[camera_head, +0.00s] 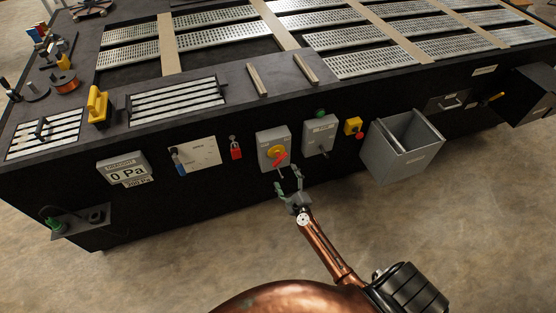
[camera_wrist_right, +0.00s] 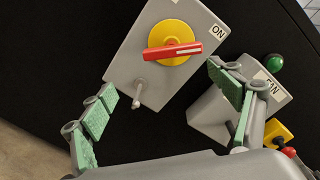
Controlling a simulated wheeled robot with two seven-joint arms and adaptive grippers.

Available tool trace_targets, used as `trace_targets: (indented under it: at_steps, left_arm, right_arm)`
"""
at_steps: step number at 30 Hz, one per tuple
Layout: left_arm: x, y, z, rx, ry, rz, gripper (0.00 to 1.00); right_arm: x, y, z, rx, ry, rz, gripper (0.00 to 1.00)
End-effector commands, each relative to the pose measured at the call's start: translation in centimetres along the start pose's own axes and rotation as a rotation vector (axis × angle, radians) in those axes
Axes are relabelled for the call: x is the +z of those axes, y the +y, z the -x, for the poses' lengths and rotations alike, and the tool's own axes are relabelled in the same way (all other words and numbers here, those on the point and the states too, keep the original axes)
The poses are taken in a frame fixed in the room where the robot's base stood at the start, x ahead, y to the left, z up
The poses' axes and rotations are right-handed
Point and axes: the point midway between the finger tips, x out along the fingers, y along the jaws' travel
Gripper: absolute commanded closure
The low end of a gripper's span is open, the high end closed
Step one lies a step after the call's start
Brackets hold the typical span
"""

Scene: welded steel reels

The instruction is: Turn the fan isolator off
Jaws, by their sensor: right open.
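The fan isolator (camera_head: 266,140) is a grey box on the black front panel of the bench, with a red handle (camera_head: 278,158) on a yellow disc. In the right wrist view the red handle (camera_wrist_right: 172,51) lies nearly level across the yellow disc (camera_wrist_right: 178,58). One end points toward the ON label (camera_wrist_right: 217,31). A small grey peg (camera_wrist_right: 138,96) sticks out below the disc. My right gripper (camera_head: 289,176) is open and empty, just below and in front of the isolator, apart from the handle. My left gripper is not in view.
A grey box (camera_head: 320,132) labelled FAN with a green button (camera_head: 320,113) stands right of the isolator. Further right are a yellow-and-red button (camera_head: 353,127) and an open grey bin (camera_head: 400,155). A red padlock (camera_head: 236,148) hangs to the left. The floor in front is clear.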

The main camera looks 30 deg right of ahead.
Motion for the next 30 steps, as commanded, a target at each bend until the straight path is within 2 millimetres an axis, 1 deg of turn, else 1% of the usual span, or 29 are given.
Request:
trace_targets:
  at_steps: [1, 4, 8, 15, 18, 23, 30]
  left_arm:
    - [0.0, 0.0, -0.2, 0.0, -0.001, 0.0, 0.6]
    - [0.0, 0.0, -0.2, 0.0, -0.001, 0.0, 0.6]
    - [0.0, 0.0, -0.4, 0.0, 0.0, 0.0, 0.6]
    - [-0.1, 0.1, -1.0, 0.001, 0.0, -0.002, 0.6]
    - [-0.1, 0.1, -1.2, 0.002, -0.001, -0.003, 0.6]
    - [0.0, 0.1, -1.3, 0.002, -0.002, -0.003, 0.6]
    - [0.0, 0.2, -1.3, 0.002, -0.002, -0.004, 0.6]
  right_arm:
    - [0.8, -1.0, -0.5, -0.024, -0.008, -0.051, 0.17]
    - [1.5, -2.0, -1.4, -0.045, -0.016, -0.105, 0.17]
    - [1.6, -2.2, -3.1, -0.047, -0.018, -0.111, 0.17]
    - [1.6, -2.2, -6.8, -0.045, -0.017, -0.106, 0.17]
    - [1.6, -2.3, -7.9, -0.044, -0.017, -0.105, 0.17]
    - [1.6, -2.3, -8.6, -0.044, -0.015, -0.106, 0.17]
    - [1.6, -2.4, -8.7, -0.044, -0.016, -0.105, 0.17]
